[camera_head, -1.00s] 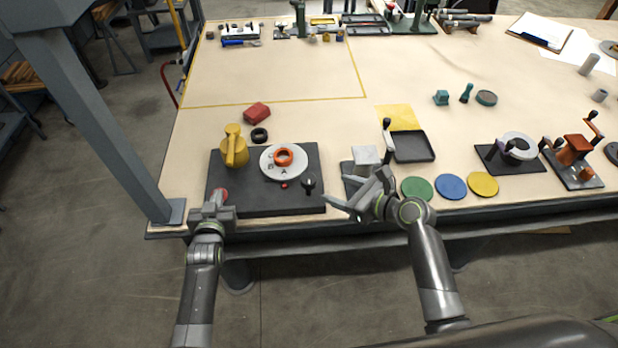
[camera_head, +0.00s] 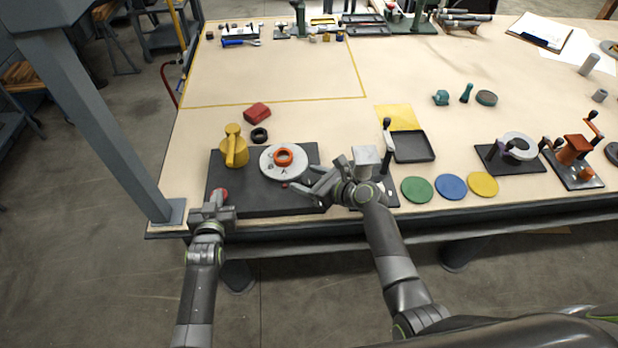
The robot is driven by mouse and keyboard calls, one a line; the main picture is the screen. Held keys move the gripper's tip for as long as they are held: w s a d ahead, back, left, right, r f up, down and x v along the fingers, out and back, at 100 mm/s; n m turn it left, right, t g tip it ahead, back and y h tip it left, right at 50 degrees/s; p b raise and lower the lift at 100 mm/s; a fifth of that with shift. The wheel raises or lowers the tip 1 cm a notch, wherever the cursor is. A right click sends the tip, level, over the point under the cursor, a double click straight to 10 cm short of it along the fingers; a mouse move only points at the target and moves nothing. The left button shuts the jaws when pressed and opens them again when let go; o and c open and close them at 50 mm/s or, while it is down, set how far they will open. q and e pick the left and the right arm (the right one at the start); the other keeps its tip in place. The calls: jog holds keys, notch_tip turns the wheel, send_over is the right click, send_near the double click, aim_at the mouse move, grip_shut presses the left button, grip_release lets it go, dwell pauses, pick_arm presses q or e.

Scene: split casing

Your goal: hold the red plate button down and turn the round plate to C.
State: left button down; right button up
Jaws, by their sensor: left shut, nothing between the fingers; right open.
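The round white plate (camera_head: 269,171) lies on a dark base (camera_head: 240,201), with an orange ring (camera_head: 284,157) at its middle. Its letters are too small to read surely now. A small red mark (camera_head: 284,185) sits at the plate's front edge. The red button (camera_head: 221,193) is at the base's front left. My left gripper (camera_head: 215,200) is shut, with its tip at the red button; I cannot tell whether the button is down. My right gripper (camera_head: 311,183) is open and empty, its fingers pointing left at the plate's right front. It hides the base's black knob.
A yellow part (camera_head: 234,149) stands at the base's back left, with a black ring (camera_head: 259,135) and red block (camera_head: 257,113) behind. A grey block (camera_head: 365,157) and black tray (camera_head: 413,146) are to the right. Coloured discs (camera_head: 451,187) lie along the front edge.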

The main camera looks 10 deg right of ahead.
jog(key=c, duration=1)
jog(key=shift+n+g, duration=0.3)
jog(key=n+g+y, duration=0.3)
jog(key=n+g, duration=0.1)
jog(key=shift+g, duration=0.3)
jog(key=n+g+y, duration=0.1)
jog(key=n+g, duration=0.2)
jog(key=shift+f+n, duration=0.1)
jog(key=shift+n, duration=0.2)
jog(key=shift+n+g, duration=0.3)
jog(key=shift+g, duration=0.4)
jog(key=shift+s+n+g, duration=0.15)
jog(key=shift+n+g, duration=0.25)
